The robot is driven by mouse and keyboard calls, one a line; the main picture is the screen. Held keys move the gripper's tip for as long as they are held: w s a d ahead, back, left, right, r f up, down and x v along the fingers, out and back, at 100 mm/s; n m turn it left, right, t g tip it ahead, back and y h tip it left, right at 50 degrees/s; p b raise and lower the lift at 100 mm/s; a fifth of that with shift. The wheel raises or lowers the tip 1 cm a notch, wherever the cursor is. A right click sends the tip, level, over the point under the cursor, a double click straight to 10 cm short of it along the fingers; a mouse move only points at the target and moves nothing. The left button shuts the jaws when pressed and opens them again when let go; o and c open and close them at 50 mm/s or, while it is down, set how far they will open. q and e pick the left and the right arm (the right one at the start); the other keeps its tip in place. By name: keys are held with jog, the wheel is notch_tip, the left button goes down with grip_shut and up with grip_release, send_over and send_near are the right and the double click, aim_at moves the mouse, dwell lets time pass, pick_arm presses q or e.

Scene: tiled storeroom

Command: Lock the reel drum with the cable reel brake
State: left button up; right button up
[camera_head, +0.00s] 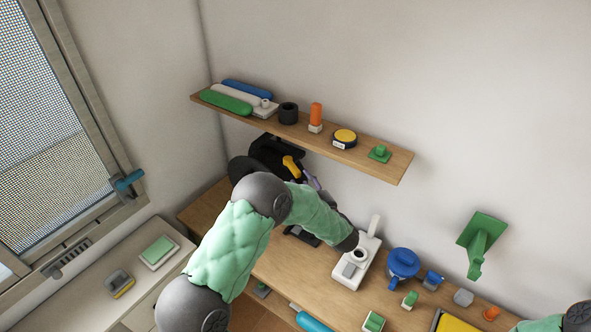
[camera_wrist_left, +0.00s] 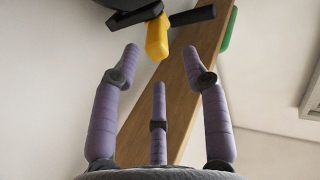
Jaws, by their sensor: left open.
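The black cable reel (camera_head: 268,150) is under the wall shelf, partly hidden behind my left arm. Its yellow brake lever (camera_head: 291,166) points down toward my gripper. In the left wrist view the yellow lever (camera_wrist_left: 157,38) hangs at the top centre beside black bars, with part of the dark reel (camera_wrist_left: 125,3) cut off at the top edge. My left gripper (camera_wrist_left: 160,62) is open and empty, its three purple fingers spread below the lever and apart from it. In the head view only a bit of a purple finger (camera_head: 312,181) shows. My right gripper is out of view.
The wooden shelf (camera_head: 360,158) with several small items runs above the reel and shows behind the fingers in the wrist view. The bench (camera_head: 318,277) below holds a white device (camera_head: 349,270) and a blue-lidded pot (camera_head: 403,264). A window stands at left.

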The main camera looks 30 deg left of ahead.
aim_at(290, 163)
pick_arm(q)
jog(key=x, duration=0.7)
jog(key=shift+w+d, duration=0.1)
jog(key=shift+w, duration=0.05)
jog(key=shift+c, duration=0.3)
